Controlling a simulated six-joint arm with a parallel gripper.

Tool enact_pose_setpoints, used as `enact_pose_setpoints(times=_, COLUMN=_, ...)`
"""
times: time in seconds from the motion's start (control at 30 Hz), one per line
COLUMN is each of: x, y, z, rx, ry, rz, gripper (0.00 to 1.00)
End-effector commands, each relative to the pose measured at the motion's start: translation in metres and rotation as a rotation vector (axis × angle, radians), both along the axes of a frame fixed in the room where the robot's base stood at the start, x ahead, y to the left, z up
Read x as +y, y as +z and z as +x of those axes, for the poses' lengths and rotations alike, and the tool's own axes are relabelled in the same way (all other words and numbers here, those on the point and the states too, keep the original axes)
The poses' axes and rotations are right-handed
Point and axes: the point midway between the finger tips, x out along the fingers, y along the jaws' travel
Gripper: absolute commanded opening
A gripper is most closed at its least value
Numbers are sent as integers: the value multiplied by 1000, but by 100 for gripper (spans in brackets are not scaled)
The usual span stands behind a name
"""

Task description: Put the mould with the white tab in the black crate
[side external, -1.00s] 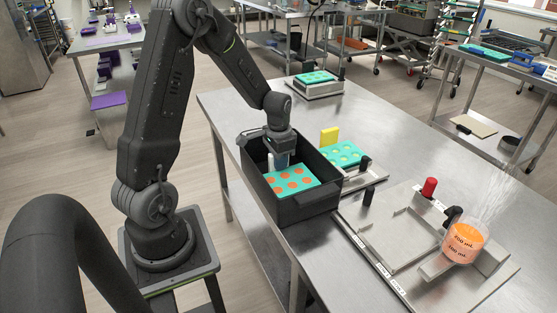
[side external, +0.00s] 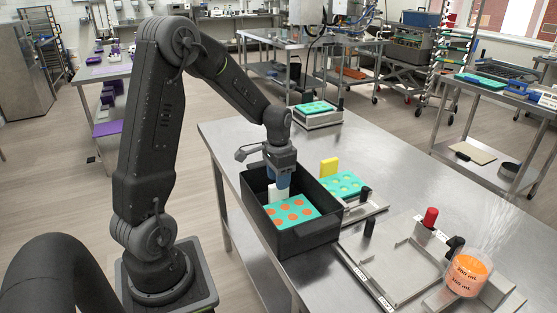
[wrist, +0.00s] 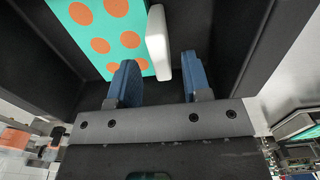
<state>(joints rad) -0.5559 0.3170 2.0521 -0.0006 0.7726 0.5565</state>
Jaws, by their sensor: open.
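The mould with the white tab is a teal slab (side external: 308,213) with orange-filled round cavities. It lies inside the black crate (side external: 310,237), and it also shows at the top of the wrist view (wrist: 76,32). Its white tab (wrist: 158,42) stands up at the mould's edge, partly hidden by my gripper in the side view. My gripper (side external: 277,186) is open and empty above the crate's back part, its blue fingers pointing down. In the wrist view the tab appears beyond the fingertips, between their lines and apart from them.
Another teal mould (side external: 345,187) with a yellow tab (side external: 329,167) sits just right of the crate. A metal fixture (side external: 395,270) with a red knob (side external: 430,217) and an orange-filled beaker (side external: 467,273) is at the front right. A teal mould rests on a scale (side external: 317,119) at the back.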

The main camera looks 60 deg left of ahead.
Motion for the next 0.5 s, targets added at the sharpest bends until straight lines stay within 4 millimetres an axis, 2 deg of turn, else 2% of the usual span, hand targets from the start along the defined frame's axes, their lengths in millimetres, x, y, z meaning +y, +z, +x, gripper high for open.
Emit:
enact_pose_setpoints(times=0.03, x=1, y=13, z=1, rx=-6, ry=0, rz=4, gripper=44)
enact_pose_setpoints(times=0.2, x=0, y=46, z=1, rx=-4, ry=0, rz=3, gripper=44)
enact_pose_setpoints(times=0.5, x=-5, y=77, z=-1, rx=-9, ry=-2, rz=5, gripper=44)
